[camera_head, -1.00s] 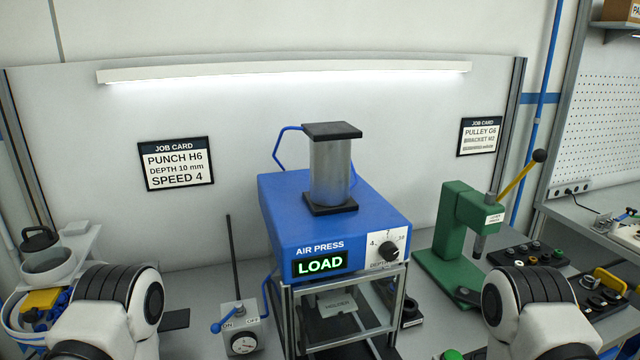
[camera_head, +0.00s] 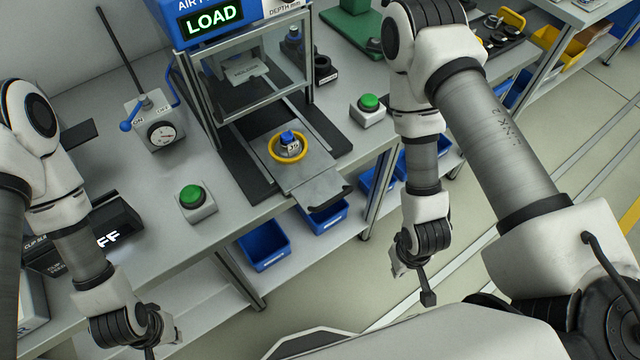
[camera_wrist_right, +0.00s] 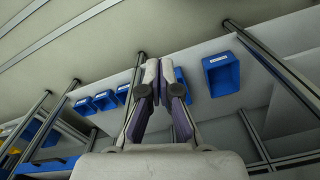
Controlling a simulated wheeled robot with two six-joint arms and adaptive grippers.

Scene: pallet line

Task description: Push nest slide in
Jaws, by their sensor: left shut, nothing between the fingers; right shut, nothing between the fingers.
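The nest slide (camera_head: 306,178) is a grey plate pulled out of the blue air press (camera_head: 180,32) towards me. A yellow ring nest (camera_head: 274,153) sits on it, with a small blue-topped part (camera_head: 288,140) inside. The slide's dark front handle (camera_head: 322,196) hangs past the bench edge. My left gripper (camera_head: 152,346) is low at the bottom left, in front of the bench and apart from the slide; it is shut and empty. My right gripper (camera_head: 427,292) hangs right of the slide, in front of the bench. In the right wrist view its fingers (camera_wrist_right: 160,68) are together and empty.
Green buttons stand on the bench left (camera_head: 191,196) and right (camera_head: 370,103) of the slide. A valve box (camera_head: 155,122) with a blue lever is at the left. Blue bins (camera_head: 264,250) sit on the shelf below. The space before the slide handle is clear.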

